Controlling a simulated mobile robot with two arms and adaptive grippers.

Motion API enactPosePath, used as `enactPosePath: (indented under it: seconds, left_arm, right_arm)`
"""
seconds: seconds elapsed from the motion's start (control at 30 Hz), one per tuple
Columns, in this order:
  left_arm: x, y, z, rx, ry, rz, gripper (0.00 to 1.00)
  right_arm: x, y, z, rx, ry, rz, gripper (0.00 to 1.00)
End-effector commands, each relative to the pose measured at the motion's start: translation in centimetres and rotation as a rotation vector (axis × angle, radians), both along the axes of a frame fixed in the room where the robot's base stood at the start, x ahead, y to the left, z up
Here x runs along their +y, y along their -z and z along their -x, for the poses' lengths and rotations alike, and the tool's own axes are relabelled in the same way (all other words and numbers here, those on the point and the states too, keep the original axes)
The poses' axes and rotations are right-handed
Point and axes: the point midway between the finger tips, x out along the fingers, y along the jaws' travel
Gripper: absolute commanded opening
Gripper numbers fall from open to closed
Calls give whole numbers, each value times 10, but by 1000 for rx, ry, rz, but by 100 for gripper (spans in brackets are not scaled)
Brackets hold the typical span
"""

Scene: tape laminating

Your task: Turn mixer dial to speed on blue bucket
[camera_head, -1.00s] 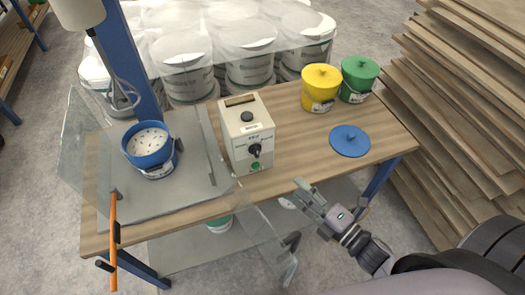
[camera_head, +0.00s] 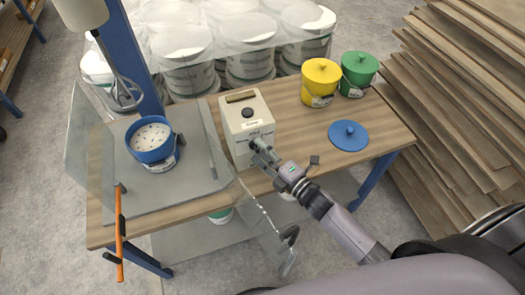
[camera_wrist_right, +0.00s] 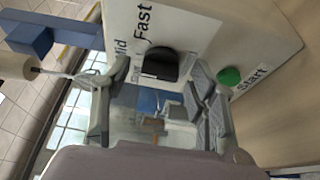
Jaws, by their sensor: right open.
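The mixer control box (camera_head: 248,122) is cream-coloured and stands on the wooden table. In the right wrist view its black dial (camera_wrist_right: 161,65) shows near the words "Mid" and "Fast", with a green start button (camera_wrist_right: 229,76) to its right. My right gripper (camera_head: 262,150) is at the front of the box and hides the dial in the head view. In the wrist view my right gripper (camera_wrist_right: 160,90) is open, with its fingers on either side of the dial; contact cannot be told. The blue bucket (camera_head: 152,141) stands under the mixer whisk at the left. My left gripper is not in view.
A blue lid (camera_head: 348,135), a yellow bucket (camera_head: 320,84) and a green bucket (camera_head: 358,74) are at the table's right. White buckets stand behind the table, and planks (camera_head: 470,90) at the right.

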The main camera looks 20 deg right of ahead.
Motion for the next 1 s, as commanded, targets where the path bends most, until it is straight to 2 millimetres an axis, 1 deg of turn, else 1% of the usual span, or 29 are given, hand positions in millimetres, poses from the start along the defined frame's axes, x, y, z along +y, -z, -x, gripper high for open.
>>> enactPosePath:
  seconds: [0.13, 0.83, 0.87, 1.0]
  left_arm:
    - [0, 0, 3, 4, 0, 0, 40]
    - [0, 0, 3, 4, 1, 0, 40]
    - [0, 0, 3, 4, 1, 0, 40]
    - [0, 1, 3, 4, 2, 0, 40]
  right_arm:
    - [0, 0, 0, 0, 0, -1, 53]
    - [0, 0, 1, 1, 1, 0, 7]
    - [0, 0, 1, 1, 1, 0, 5]
    - [0, 1, 1, 2, 1, -6, 5]
